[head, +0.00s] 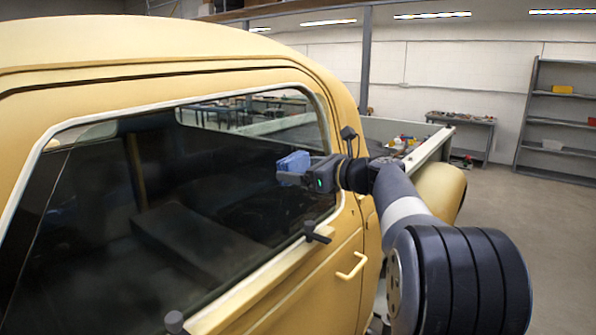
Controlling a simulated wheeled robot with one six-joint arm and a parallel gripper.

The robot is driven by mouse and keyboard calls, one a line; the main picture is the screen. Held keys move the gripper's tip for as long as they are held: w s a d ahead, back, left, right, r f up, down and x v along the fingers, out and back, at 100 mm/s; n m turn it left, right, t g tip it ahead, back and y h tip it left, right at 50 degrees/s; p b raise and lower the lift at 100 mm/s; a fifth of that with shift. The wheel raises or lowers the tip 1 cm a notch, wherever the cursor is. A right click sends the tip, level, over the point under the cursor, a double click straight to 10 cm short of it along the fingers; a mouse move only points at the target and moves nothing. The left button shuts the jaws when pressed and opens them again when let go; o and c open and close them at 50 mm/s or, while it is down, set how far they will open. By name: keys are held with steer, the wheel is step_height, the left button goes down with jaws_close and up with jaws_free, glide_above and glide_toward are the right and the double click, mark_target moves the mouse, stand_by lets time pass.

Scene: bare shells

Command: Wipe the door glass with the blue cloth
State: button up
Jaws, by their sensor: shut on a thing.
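The door glass (170,225) is a dark window in the side of a yellow vehicle, framed by a pale trim. It shows reflections and part of the dim interior. My gripper (290,178) is in front of the right part of the glass and is shut on the blue cloth (293,162), which shows as a small folded block at the fingertips. I cannot tell whether the cloth touches the glass. The far fingertip is partly hidden by the cloth.
A door handle (352,266) and a dark knob (318,232) stick out below the glass. A yellow fender (440,190) and an open bed with loose items (405,140) lie behind my arm. A workbench (465,135) and shelves (560,120) stand far back, with free floor before them.

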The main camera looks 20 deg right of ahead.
steer(key=shift+v, duration=2.9)
steer(key=shift+v, duration=1.5)
